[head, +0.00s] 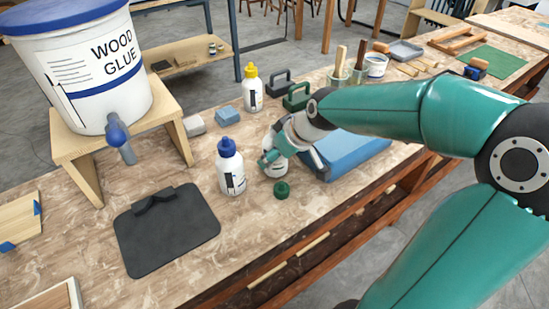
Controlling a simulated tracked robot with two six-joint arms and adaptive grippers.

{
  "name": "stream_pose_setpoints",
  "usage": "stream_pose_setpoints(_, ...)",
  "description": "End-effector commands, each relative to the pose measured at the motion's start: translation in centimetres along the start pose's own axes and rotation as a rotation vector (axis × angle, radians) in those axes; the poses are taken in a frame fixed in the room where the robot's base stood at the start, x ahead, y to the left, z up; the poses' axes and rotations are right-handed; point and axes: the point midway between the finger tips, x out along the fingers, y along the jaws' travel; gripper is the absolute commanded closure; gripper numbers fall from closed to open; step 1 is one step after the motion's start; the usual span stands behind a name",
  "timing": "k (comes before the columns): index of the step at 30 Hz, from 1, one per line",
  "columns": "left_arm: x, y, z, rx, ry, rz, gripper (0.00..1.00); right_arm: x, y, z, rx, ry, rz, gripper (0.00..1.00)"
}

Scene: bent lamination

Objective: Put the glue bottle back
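A white glue bottle (275,168) stands upright on the bench, its top hidden by my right gripper (288,158). One finger lies across the front of this bottle; I cannot tell whether the gripper is closed on it. A green cap (282,190) sits on the bench just in front of it. A white glue bottle with a blue cap (230,170) stands upright to its left. Another with a yellow cap (252,90) stands farther back. My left gripper is not in view.
A large wood glue bucket (95,75) with a spout stands on a wooden stand (82,150) at left. A black mat (165,235) lies in front. Clamps (297,97) and sponges (228,115) stand behind.

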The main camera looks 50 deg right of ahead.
Motion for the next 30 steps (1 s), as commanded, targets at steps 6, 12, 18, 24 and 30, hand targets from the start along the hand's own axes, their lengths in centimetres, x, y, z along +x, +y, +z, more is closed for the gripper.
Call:
stream_pose_setpoints(6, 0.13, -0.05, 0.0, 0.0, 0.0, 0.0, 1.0, 0.61, 0.03, 0.36, 0.0, 0.002, 0.001, 0.89)
stream_pose_setpoints(12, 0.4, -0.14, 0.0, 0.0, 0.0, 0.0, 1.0, 0.81, 0.02, 0.48, -0.001, 0.002, 0.001, 0.89)
stream_pose_setpoints(18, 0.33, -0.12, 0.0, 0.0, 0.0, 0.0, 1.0, 0.76, 0.0, 0.47, -0.001, 0.001, 0.001, 0.14)
stream_pose_setpoints(24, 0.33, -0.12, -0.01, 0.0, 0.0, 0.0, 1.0, 0.76, 0.0, 0.47, 0.0, 0.001, 0.001, 0.14)
stream_pose_setpoints(30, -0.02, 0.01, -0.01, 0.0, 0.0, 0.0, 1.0, 0.39, 0.01, 0.28, 0.0, 0.001, 0.001, 0.14)
